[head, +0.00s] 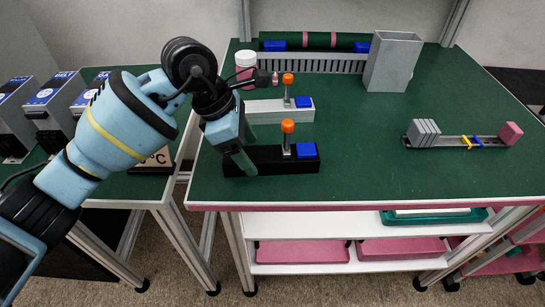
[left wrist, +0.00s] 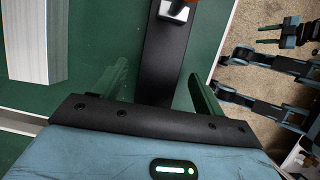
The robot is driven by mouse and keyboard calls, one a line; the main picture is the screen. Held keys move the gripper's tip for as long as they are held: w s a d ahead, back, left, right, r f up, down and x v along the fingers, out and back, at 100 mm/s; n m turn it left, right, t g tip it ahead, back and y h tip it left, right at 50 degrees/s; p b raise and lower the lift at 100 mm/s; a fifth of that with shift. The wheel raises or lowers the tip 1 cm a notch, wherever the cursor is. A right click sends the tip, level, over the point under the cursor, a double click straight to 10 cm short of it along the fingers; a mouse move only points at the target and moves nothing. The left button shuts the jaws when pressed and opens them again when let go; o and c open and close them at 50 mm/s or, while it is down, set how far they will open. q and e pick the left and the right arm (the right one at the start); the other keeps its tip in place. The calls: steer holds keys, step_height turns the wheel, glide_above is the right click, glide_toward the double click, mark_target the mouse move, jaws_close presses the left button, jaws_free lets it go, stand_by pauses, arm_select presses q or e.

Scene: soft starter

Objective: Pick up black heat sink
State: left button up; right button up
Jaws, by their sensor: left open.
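The black heat sink (head: 262,170) is a long, low black block near the front left of the green table, carrying an orange-topped post (head: 287,132) and a blue block (head: 307,150). It shows as a black bar in the left wrist view (left wrist: 162,65). My left gripper (head: 240,152) is over its left part, pointing down. In the left wrist view my left gripper (left wrist: 158,88) is open, one finger on each side of the bar, with gaps visible. Whether the fingertips reach below its top is unclear. What looks like my right gripper (left wrist: 275,35) shows small at the right edge there.
A similar white block (head: 268,111) with post and blue block lies just behind. A white jar (head: 246,66), grey bin (head: 393,62) and long rack (head: 320,63) stand at the back. A rail with grey plates (head: 423,132) lies right. The table's middle is clear.

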arm_select(q)
steer(key=shift+x, duration=0.95)
steer(key=shift+r, duration=0.1)
steer(key=c, duration=1.3)
steer(key=shift+o, duration=0.2)
steer(key=shift+w+r, duration=0.1)
steer(key=shift+r, duration=0.55)
step_height(320, 180, up, 3)
steer(key=shift+f, duration=0.2)
steer(key=s, duration=1)
steer(key=s+d+r, duration=0.1)
steer(key=s, duration=0.5)
steer(key=shift+d+b, duration=0.1)
steer(key=shift+b, duration=0.25)
